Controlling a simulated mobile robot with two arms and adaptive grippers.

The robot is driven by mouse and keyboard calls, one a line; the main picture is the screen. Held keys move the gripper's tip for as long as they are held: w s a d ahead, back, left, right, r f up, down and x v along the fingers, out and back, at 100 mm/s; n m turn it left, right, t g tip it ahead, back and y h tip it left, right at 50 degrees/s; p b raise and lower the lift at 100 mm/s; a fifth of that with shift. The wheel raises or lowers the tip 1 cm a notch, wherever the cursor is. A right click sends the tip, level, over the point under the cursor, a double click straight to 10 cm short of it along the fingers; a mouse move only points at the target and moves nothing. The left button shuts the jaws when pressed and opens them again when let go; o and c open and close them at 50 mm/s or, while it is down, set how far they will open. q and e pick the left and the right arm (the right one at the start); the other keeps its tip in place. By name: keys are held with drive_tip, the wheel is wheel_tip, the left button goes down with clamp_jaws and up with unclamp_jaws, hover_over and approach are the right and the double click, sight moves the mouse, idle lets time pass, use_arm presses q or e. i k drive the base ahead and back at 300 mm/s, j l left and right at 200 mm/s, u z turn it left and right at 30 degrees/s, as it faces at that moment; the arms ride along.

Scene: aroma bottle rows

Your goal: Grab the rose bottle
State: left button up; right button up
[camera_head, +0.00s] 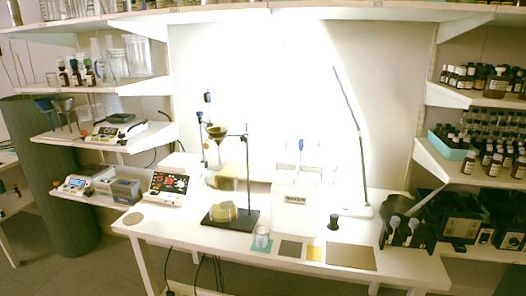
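Many small dark brown bottles with pale labels stand in rows on the right-hand shelves. Some are on the upper shelf (462,76), with a larger brown bottle (497,84) beside them. Others stand on the lower shelf, such as one brown bottle (468,162) near its front edge. Several brown bottles (77,76) also stand on the left shelf. The labels are too small to read, so I cannot tell which one is the rose bottle. Neither of my grippers is in view.
A white table (290,262) holds a stand with a funnel (217,150), a control box (167,188), a white device (296,205), a lamp (352,210), a small glass (262,238) and flat mats. A teal tray (450,148) of bottles and black devices (460,212) are at right.

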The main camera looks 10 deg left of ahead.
sight(65, 81)
drive_tip(key=j, duration=5.5)
drive_tip(key=i, duration=0.05)
